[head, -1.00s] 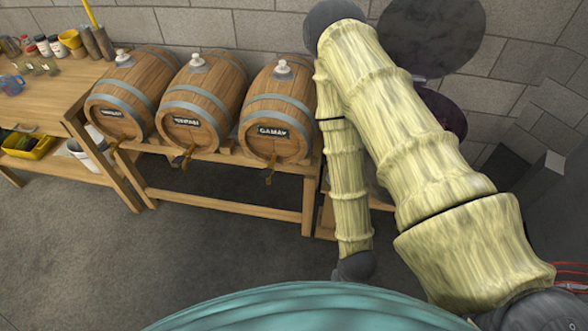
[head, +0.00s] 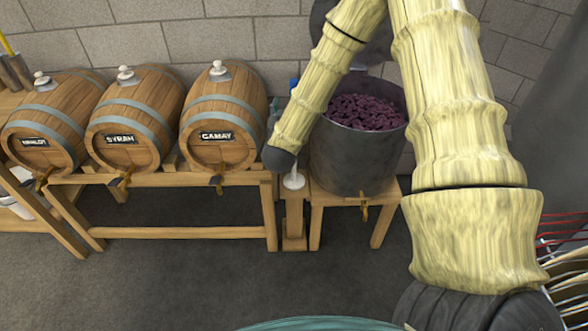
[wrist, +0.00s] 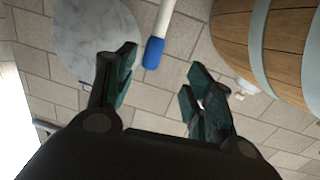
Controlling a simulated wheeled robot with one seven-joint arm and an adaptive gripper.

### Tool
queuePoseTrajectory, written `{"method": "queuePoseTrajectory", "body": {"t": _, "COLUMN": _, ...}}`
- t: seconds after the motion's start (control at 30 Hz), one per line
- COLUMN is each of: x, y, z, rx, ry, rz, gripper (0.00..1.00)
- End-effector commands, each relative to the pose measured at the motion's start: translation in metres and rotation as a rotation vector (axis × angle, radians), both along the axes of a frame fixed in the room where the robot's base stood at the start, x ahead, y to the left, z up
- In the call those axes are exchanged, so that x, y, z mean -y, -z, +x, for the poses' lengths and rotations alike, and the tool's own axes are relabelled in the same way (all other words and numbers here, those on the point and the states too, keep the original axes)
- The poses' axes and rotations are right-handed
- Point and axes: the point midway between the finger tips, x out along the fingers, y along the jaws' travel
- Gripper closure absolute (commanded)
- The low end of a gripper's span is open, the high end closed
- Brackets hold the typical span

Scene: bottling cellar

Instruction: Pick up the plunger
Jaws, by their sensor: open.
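The plunger appears to be the white rod with a blue end (wrist: 153,54) in the wrist view. Its blue end points toward my gripper, and its shaft runs out of the top of that view. In the head view, a blue tip (head: 293,84) and a white round part (head: 293,181) show between the Gamay barrel and the vat; my arm hides much of what lies between. My gripper (wrist: 161,76) is open and empty in the wrist view, with the blue end between and apparently beyond its fingertips. The head view does not show the gripper clearly.
The Gamay barrel (head: 222,118) stands left of the plunger; it and other barrels rest on a wooden rack (head: 180,233). A grey vat (head: 345,160) of dark grapes (head: 362,113) stands right on a wooden stand (head: 317,215). A block wall (head: 150,45) is behind. The floor in front is clear.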

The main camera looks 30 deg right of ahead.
Motion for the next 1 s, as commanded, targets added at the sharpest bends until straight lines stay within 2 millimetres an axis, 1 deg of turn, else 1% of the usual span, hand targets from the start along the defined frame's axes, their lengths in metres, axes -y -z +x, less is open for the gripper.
{"method": "queuePoseTrajectory", "body": {"t": 0.03, "x": 0.007, "y": -0.007, "z": 0.002, "rx": 0.024, "ry": 0.024, "rz": -0.010, "gripper": 0.47}}
{"method": "queuePoseTrajectory", "body": {"t": 0.1, "x": 0.014, "y": -0.016, "z": 0.004, "rx": 0.044, "ry": 0.045, "rz": -0.019, "gripper": 0.47}}
{"method": "queuePoseTrajectory", "body": {"t": 0.2, "x": 0.023, "y": -0.021, "z": 0.011, "rx": 0.053, "ry": 0.056, "rz": -0.024, "gripper": 0.47}}
{"method": "queuePoseTrajectory", "body": {"t": 0.5, "x": 0.047, "y": -0.021, "z": 0.040, "rx": 0.052, "ry": 0.055, "rz": -0.025, "gripper": 0.47}}
{"method": "queuePoseTrajectory", "body": {"t": 0.77, "x": 0.056, "y": -0.022, "z": 0.053, "rx": 0.050, "ry": 0.053, "rz": -0.025, "gripper": 0.47}}
{"method": "queuePoseTrajectory", "body": {"t": 1.0, "x": 0.074, "y": -0.023, "z": 0.078, "rx": 0.050, "ry": 0.054, "rz": -0.025, "gripper": 0.47}}
